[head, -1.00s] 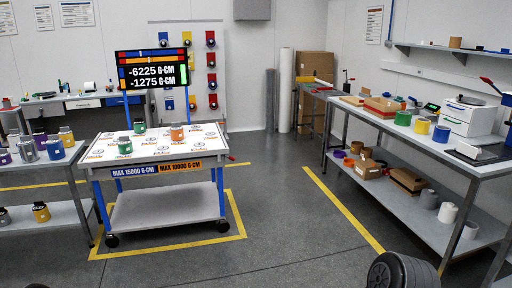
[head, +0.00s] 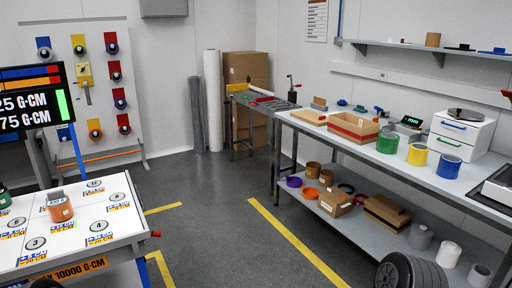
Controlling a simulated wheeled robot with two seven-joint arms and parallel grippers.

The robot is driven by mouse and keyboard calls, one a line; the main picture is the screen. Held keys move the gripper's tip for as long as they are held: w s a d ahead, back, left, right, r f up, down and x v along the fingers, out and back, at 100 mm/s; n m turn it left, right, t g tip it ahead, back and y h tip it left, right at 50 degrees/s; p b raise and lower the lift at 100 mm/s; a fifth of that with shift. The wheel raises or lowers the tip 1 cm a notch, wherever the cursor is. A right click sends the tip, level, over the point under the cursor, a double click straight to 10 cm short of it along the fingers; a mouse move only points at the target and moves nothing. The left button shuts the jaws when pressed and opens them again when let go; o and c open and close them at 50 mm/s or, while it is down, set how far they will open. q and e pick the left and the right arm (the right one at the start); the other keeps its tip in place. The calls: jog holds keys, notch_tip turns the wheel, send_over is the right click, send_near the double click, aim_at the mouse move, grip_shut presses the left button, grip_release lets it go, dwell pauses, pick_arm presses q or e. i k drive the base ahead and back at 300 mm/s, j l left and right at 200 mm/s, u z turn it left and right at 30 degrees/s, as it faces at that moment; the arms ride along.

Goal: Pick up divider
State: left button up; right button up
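I cannot make out which thing here is the divider. Small items that are hard to tell apart lie on the long grey workbench (head: 395,157) at the right, around an open brown box with a red band (head: 353,128). Neither of my grippers shows in the head view.
A white weighing table (head: 75,238) with an orange weight (head: 60,207) stands at the left. Green (head: 388,139), yellow (head: 417,154) and blue (head: 448,166) rolls and a white drawer unit (head: 460,132) are on the bench. Grey floor (head: 215,215) lies between.

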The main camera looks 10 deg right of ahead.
aim_at(318, 100)
jog(key=i+l, duration=0.2)
jog(key=i, duration=0.55)
jog(key=i+l+z, duration=0.1)
jog(key=i+l, duration=0.15)
jog(key=i, duration=0.45)
jog(key=i+l, duration=0.15)
jog(key=i, duration=0.6)
jog(key=i+l+z, duration=0.1)
jog(key=i, duration=0.6)
jog(key=i+j+u, duration=0.35)
jog(key=i, duration=0.5)
jog(key=i+u, duration=0.35)
jog(key=i, duration=0.55)
jog(key=i+l+u, duration=0.3)
jog(key=i, duration=0.55)
jog(key=i+u, duration=0.2)
jog(key=i, duration=0.85)
jog(key=i+l+u, duration=0.1)
jog(key=i+u, duration=0.15)
jog(key=i, duration=0.8)
jog(key=i+z, duration=0.1)
jog(key=z, duration=5.4)
jog(key=i+j, duration=0.15)
